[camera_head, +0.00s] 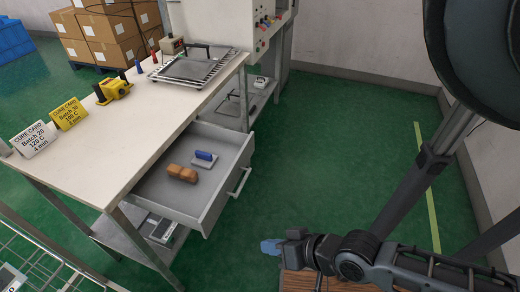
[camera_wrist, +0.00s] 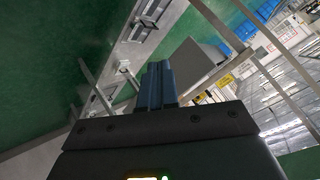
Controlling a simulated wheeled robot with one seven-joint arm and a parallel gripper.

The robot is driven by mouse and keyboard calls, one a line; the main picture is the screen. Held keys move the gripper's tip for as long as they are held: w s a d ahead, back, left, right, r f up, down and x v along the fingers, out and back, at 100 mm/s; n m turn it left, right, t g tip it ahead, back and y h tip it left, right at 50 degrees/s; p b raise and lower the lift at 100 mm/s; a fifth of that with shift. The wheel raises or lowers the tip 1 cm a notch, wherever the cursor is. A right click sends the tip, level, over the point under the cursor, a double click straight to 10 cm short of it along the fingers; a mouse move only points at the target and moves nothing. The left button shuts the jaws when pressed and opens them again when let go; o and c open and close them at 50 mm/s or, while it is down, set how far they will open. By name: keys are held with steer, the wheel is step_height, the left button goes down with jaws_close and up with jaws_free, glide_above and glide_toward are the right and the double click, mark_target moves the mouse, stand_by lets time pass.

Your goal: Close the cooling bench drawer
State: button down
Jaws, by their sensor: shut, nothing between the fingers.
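The cooling bench (camera_head: 85,160) is a pale-topped table on grey legs at the left in the head view. Its grey drawer (camera_head: 222,183) stands pulled out under the bench's right side, with a bar handle (camera_head: 240,181) on its front. In the drawer lie a brown, rounded wooden piece (camera_head: 182,173) and a small grey block with a blue top (camera_head: 204,157). My gripper (camera_head: 271,246) is shut and empty, to the right of and nearer than the drawer front, apart from it. In the wrist view, my blue fingertips (camera_wrist: 158,85) are together, and the tilted bench is partly hidden behind them.
Cardboard boxes (camera_head: 105,30) are stacked behind. A lower shelf (camera_head: 135,240) holds items. Green floor (camera_head: 320,140) is clear right of the drawer.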

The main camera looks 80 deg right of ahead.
steer(key=d+f+m+g+b, duration=0.1)
steer(key=d+f+m+g, duration=0.1)
steer(key=d+f+m, duration=0.55)
steer(key=m+t+b, duration=0.3)
steer(key=m+t, duration=0.7)
steer(key=m, duration=0.9)
glide_toward(251, 148)
steer(key=shift+h, duration=0.4)
steer(key=p+x, duration=0.2)
steer(key=x, duration=0.4)
steer(key=shift+w+a+f, duration=0.15)
steer(key=shift+w, duration=0.3)
steer(key=shift+w, duration=0.1)
